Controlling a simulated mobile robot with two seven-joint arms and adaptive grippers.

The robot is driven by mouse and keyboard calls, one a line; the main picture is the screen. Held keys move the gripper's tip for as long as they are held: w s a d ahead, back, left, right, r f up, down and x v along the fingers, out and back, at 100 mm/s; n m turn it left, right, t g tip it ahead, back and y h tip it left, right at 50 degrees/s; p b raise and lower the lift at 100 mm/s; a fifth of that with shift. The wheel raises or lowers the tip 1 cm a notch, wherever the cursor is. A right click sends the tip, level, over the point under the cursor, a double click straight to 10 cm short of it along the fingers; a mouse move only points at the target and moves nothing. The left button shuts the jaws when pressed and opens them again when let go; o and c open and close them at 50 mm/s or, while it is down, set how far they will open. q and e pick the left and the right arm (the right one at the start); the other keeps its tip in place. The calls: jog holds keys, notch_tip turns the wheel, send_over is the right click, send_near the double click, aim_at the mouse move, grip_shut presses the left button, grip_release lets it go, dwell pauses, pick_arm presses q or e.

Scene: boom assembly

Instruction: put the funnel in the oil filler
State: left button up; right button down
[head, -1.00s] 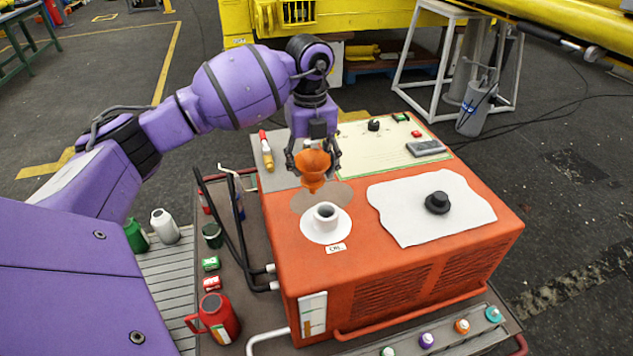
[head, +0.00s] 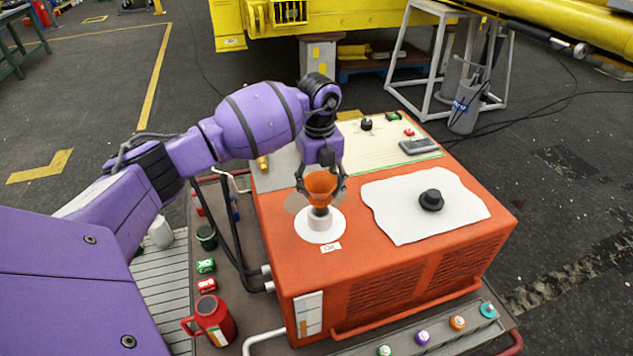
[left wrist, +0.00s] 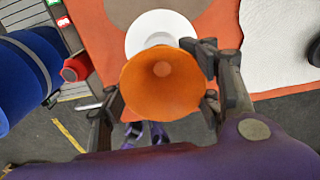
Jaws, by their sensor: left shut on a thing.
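The orange funnel (head: 321,187) is held upright in my left gripper (head: 321,186), whose fingers are shut on its sides. The oil filler (head: 320,228) is a white neck on a white round plate, on top of the orange machine, with a label in front. The funnel's lower end is at the filler's mouth; I cannot tell how far it is inside. In the left wrist view, the funnel (left wrist: 162,83) sits between the fingers and covers most of the filler, with the white plate (left wrist: 160,24) showing behind it. My right gripper is not in view.
A black cap (head: 431,200) lies on a white cloth (head: 392,221) to the right on the orange machine (head: 400,270). A red jug (head: 215,320) and small cans stand on the deck at the left. A cream panel (head: 375,150) with knobs is behind.

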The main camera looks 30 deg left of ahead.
pick_arm(q)
jog(key=shift+f, duration=0.6)
jog(key=o, duration=1.3)
